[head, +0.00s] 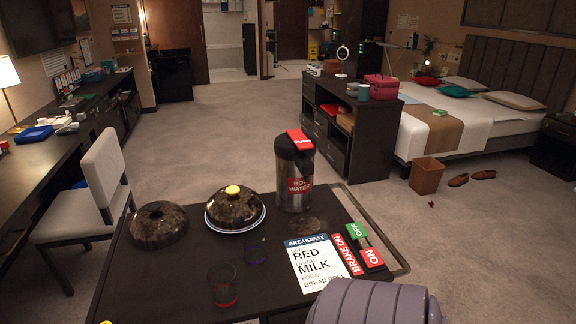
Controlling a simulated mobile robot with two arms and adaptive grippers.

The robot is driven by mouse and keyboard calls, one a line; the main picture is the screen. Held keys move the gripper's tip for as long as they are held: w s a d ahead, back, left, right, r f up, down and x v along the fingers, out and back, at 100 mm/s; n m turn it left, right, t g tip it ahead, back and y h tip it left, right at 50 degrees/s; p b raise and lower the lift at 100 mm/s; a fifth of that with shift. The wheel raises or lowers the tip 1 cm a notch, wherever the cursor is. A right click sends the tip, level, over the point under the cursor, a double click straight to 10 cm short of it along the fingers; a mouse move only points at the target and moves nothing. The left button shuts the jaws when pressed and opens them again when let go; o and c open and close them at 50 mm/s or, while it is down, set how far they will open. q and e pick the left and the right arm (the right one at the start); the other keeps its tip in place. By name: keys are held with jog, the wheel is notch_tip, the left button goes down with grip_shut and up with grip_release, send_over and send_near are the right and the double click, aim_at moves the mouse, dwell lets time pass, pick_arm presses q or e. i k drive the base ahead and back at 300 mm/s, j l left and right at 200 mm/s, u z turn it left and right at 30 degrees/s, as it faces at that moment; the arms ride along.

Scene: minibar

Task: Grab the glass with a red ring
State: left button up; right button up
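The glass with a red ring (223,292) stands on the dark cart top, near its front edge and left of the breakfast card. It is clear, with red at its base. A second clear glass with a blue-purple ring (257,254) stands behind it and slightly to the right. Neither of my grippers shows in the head view.
The cart top (185,270) also holds two dark domes (158,224) (235,207), a hot water dispenser (294,172), a breakfast card (317,262) and brake labels (347,254). A rounded grey shape (372,303) covers the bottom edge. A chair (85,190) stands at left.

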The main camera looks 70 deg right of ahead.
aim_at(221, 278)
jog(key=z, duration=1.55)
